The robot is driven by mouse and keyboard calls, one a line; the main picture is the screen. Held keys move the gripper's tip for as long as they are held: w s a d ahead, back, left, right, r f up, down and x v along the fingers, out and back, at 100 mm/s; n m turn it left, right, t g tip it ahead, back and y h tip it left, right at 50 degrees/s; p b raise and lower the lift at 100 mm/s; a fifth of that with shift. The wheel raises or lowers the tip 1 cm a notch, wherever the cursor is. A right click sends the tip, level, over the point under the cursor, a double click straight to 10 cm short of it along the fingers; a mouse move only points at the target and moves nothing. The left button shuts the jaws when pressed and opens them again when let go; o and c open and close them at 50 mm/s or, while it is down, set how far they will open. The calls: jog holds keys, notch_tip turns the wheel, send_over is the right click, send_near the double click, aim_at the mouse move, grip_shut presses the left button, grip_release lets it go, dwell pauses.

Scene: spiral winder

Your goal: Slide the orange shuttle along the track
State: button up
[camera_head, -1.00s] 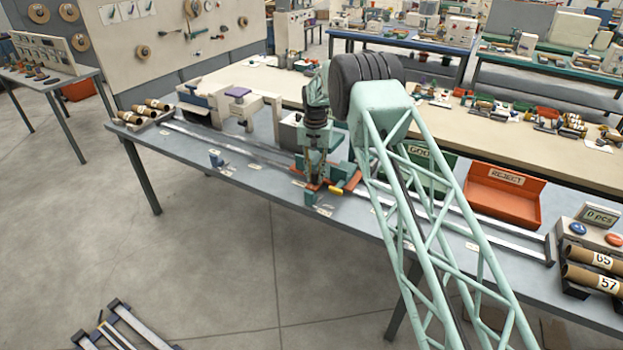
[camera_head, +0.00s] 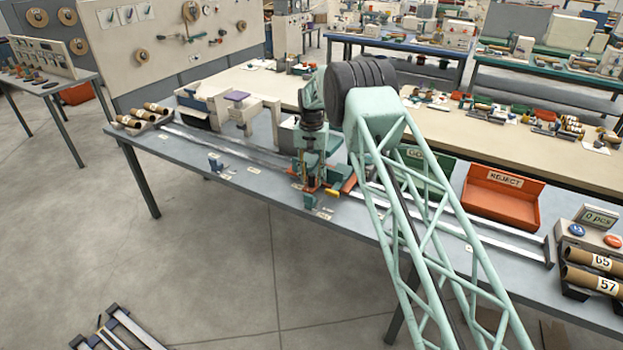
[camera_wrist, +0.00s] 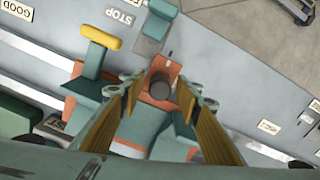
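The orange shuttle (camera_wrist: 163,70) sits on the track, with a dark round knob (camera_wrist: 160,86) standing on it. In the head view the orange shuttle (camera_head: 349,184) is partly hidden by my arm. My gripper (camera_wrist: 158,88) points down over it. Its two fingers are apart, one on each side of the knob, with gaps visible between. My gripper (camera_head: 309,186) also shows in the head view, low over the shuttle. The track (camera_head: 232,146) is a pair of metal rails running along the table. A lever with a yellow handle (camera_wrist: 101,37) stands beside the shuttle.
A teal block (camera_wrist: 157,18) stands near a STOP label (camera_wrist: 119,16). A beige winding machine (camera_head: 222,105) stands behind the track. An orange REJECT bin (camera_head: 498,200) and a green bin (camera_head: 425,165) are right of my gripper. Cardboard tubes (camera_head: 597,270) lie at the right end.

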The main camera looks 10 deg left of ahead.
jog(key=shift+r, duration=0.15)
notch_tip(320, 180, up, 12)
dwell(0.7)
dwell(0.4)
